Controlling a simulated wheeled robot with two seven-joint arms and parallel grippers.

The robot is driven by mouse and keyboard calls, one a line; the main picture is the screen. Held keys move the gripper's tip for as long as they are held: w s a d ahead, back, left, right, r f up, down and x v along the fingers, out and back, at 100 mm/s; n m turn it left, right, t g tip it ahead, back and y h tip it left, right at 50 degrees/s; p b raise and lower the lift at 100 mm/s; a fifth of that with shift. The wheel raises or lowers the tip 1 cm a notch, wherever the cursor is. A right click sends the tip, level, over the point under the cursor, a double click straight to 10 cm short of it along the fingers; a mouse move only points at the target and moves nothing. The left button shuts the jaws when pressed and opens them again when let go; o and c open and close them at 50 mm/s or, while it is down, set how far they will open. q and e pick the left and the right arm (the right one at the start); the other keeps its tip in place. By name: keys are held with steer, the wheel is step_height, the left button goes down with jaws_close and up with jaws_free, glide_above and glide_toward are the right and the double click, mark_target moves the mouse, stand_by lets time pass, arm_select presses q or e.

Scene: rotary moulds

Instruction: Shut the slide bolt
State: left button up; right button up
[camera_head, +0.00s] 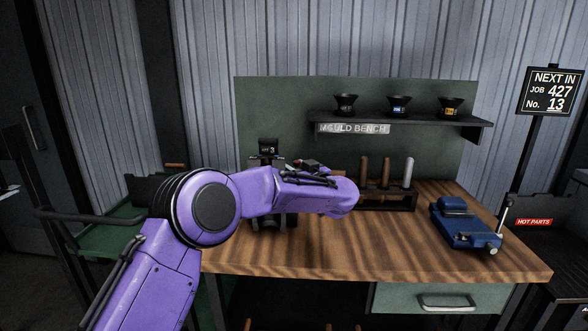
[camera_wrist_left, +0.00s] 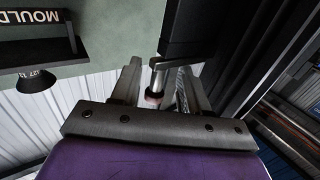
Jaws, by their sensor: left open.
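The slide bolt shows in the left wrist view as a metal pin with a bent handle (camera_wrist_left: 160,68), beside a dark post (camera_wrist_left: 190,25). A dark upright block (camera_head: 268,147) with a small label, probably its fixture, stands at the back of the bench in the head view. My left gripper (camera_head: 284,163) is close to this block, partly hidden by my purple arm. In the left wrist view its two open fingers (camera_wrist_left: 162,82) stand on either side of the handle's end. I cannot tell whether they touch it. My right gripper is not in view.
The wooden bench (camera_head: 330,255) carries a rack of handled tools (camera_head: 386,200) and a blue vise-like device (camera_head: 466,225) at the right. A shelf (camera_head: 400,118) with several dark cups hangs above. A green tray (camera_head: 105,238) is at left. The bench's front middle is clear.

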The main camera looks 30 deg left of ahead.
arm_select(q)
steer(key=b+v, duration=0.1)
steer(key=v, duration=0.9)
steer(key=shift+s+b, duration=0.2)
steer(key=shift+b, duration=0.15)
steer(key=shift+d, duration=0.15)
